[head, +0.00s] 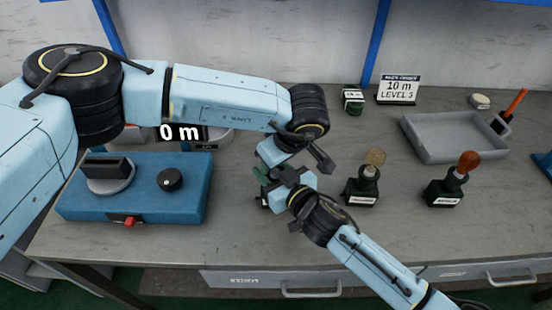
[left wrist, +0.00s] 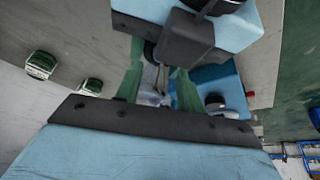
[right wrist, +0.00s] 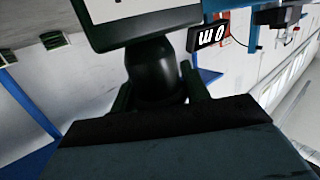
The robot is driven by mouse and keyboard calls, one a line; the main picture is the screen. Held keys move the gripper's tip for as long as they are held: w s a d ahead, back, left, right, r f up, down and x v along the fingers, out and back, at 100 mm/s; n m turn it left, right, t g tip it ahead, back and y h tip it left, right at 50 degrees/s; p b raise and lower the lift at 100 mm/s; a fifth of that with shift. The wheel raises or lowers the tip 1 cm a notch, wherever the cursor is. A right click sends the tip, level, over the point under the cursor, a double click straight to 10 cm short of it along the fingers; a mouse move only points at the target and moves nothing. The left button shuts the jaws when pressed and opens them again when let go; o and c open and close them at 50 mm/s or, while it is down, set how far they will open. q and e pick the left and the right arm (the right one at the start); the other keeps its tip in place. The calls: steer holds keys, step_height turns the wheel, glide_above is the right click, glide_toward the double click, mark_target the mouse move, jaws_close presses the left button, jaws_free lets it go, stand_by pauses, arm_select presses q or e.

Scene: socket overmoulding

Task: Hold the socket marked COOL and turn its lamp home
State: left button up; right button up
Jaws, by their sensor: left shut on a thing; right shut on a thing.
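My right gripper (right wrist: 155,95) is shut on a dark socket (right wrist: 155,68), with one finger on each side of its round body. The white plate on that socket is cut off at the top of the right wrist view, and no marking can be read. In the head view this socket is almost hidden behind the grippers. My left gripper (left wrist: 157,90) is shut on a clear lamp (left wrist: 153,92), which shows between its green fingers. Whether the lamp is fully seated cannot be seen. In the head view the left gripper (head: 277,174) meets the right gripper (head: 287,188) closely.
A socket with an amber-tinted clear lamp (head: 362,190) and one with an orange lamp (head: 442,192) stand to the right. A grey tray (head: 455,151) lies behind them. A blue device (head: 190,202) stands left. A green box (head: 353,99) and a sign (head: 398,89) stand at the back.

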arm_select(q)
steer(key=m+h, duration=0.1)
steer(key=m, duration=0.2)
steer(key=shift+s+d+r+m+t, duration=0.1)
steer(key=shift+m+t, duration=0.2)
steer(key=shift+m, duration=0.1)
steer(key=shift+m+h, duration=1)
steer(key=shift+m, duration=0.9)
steer(key=shift+r, duration=0.1)
steer(key=shift+d, duration=0.1)
steer(key=o, duration=0.7)
steer(key=shift+o, duration=1.4)
steer(key=v, duration=1.2)
steer(key=shift+s, duration=0.1)
